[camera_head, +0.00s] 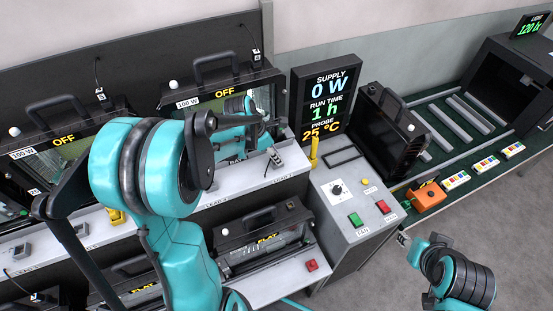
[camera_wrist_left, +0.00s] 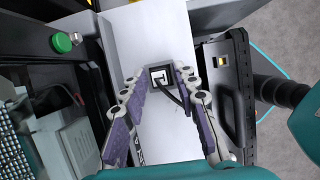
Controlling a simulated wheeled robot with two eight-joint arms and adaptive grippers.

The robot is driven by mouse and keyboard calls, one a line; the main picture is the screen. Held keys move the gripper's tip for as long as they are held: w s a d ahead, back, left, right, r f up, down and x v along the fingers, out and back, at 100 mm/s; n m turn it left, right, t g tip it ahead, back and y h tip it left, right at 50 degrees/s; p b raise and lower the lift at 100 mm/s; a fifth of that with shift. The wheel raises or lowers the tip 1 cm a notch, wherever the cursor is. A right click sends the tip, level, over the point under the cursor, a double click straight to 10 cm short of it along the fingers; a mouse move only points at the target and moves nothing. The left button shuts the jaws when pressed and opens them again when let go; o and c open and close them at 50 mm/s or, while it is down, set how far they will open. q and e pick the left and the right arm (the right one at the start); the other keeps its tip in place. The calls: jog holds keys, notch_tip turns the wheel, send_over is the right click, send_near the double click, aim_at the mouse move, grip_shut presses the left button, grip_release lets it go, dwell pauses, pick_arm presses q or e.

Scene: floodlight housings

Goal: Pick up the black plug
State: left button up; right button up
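The black plug (camera_wrist_left: 161,77) shows small in the left wrist view as a dark square piece with a pale inner face, on the white ledge (camera_wrist_left: 135,45), with a black cable curving away from it. My left gripper (camera_wrist_left: 163,100) is open, its purple-padded fingers spread on both sides of the plug and cable, with clear space between pads and plug. In the head view the left gripper (camera_head: 275,157) is small, low over the ledge, and the plug cannot be made out there. My right gripper (camera_head: 404,240) is at the lower right, away from the ledge; its fingers are unclear.
A floodlight housing (camera_head: 265,238) sits on the lower shelf, and others stand behind the ledge. A control box (camera_head: 345,190) with buttons and a display panel (camera_head: 325,97) stands to the right. An orange box (camera_head: 426,197) lies on the green conveyor table.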

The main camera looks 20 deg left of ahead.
pick_arm(q)
grip_shut()
